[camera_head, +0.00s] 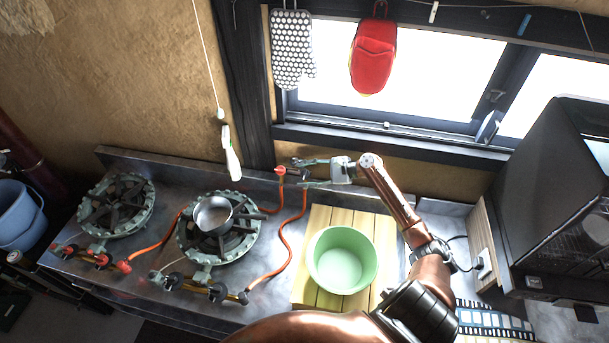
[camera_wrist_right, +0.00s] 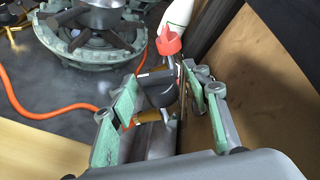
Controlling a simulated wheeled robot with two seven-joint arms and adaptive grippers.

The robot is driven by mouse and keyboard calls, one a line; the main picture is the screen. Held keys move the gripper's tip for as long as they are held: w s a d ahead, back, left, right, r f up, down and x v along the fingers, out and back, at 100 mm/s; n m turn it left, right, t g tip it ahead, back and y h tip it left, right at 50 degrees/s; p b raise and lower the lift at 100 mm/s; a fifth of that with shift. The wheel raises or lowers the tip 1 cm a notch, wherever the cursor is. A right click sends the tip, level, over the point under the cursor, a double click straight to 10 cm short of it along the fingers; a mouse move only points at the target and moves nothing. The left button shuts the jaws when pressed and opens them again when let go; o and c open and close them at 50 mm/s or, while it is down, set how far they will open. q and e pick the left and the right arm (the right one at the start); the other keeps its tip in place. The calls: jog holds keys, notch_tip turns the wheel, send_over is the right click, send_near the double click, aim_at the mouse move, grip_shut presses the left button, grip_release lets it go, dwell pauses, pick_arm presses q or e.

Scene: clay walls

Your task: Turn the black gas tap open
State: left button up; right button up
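The black gas tap (camera_wrist_right: 160,90) shows in the right wrist view between the two green fingers of my right gripper (camera_wrist_right: 165,95), above a brass fitting. In the head view the black tap (camera_head: 304,174) is small, at the back of the counter below the window, partly hidden by the gripper. My right gripper (camera_head: 308,173) reaches in from the right with its fingers spread on either side of the tap. I cannot tell whether a finger touches it. My left gripper is not in view.
A red tap (camera_head: 280,171) stands just left of the black one, also in the wrist view (camera_wrist_right: 168,42). Orange hoses (camera_head: 287,235) run to two gas burners; a pan (camera_head: 213,214) sits on one. A green bowl (camera_head: 342,260) stands on a wooden board (camera_head: 309,287). The wall is close behind.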

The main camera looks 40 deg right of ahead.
jog(key=v, duration=1.2)
dwell(0.3)
jog(key=shift+a+f, duration=0.1)
jog(key=shift+a, duration=0.05)
